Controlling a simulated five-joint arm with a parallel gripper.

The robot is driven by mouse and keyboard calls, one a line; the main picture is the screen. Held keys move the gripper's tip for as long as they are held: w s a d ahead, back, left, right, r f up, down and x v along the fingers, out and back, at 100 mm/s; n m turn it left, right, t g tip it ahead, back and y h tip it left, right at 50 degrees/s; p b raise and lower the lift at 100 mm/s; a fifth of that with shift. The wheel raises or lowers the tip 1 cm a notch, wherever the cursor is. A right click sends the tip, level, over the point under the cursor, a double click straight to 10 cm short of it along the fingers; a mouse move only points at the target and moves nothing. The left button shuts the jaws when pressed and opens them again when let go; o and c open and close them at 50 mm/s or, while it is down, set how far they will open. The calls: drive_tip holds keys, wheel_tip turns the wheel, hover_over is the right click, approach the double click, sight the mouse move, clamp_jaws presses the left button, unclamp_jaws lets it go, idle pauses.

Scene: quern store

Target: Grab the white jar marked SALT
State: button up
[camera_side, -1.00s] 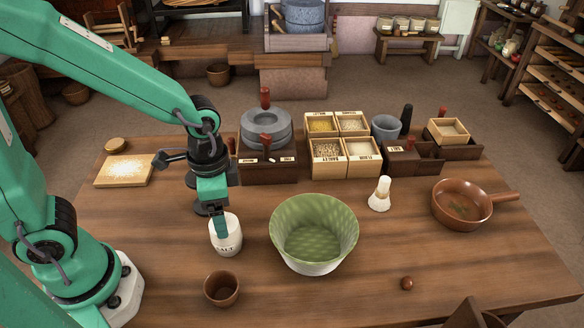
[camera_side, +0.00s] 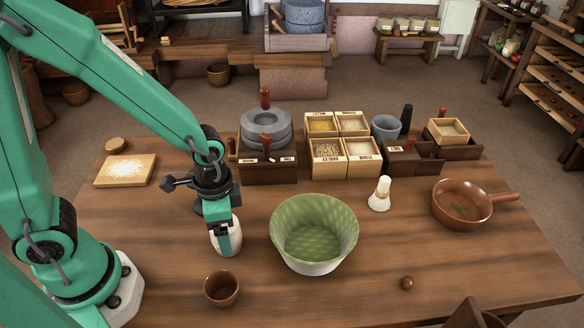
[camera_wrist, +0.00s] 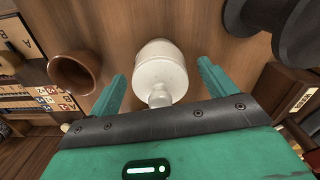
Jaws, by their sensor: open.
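The white jar (camera_side: 238,237) stands upright on the wooden table at the left of the green bowl. In the side view my gripper (camera_side: 226,243) is down at the jar, and a finger covers much of its front, so its lettering is hidden. In the wrist view the jar (camera_wrist: 158,70) with its round lid knob lies between the two fingers of my gripper (camera_wrist: 161,75). The fingers are spread, with a visible gap on both sides of the jar.
A brown cup (camera_side: 221,288) stands just in front of the jar. The green bowl (camera_side: 314,228) is close on the right. Behind are a quern (camera_side: 266,127) and grain boxes (camera_side: 327,158). A board (camera_side: 125,171) lies back left. The front right table is mostly clear.

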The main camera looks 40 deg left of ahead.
idle(0.3)
clamp_jaws()
drive_tip(key=shift+r, duration=0.15)
idle(0.3)
drive_tip(key=shift+r, duration=1.3)
drive_tip(key=shift+s+d+r, duration=0.1)
drive_tip(key=shift+d+r, duration=0.05)
drive_tip(key=shift+r, duration=0.65)
drive_tip(key=s+d+r, duration=0.6)
drive_tip(key=s+d, duration=0.1)
drive_tip(key=s, duration=0.1)
drive_tip(key=shift+s+r, duration=0.3)
drive_tip(key=shift+s, duration=0.1)
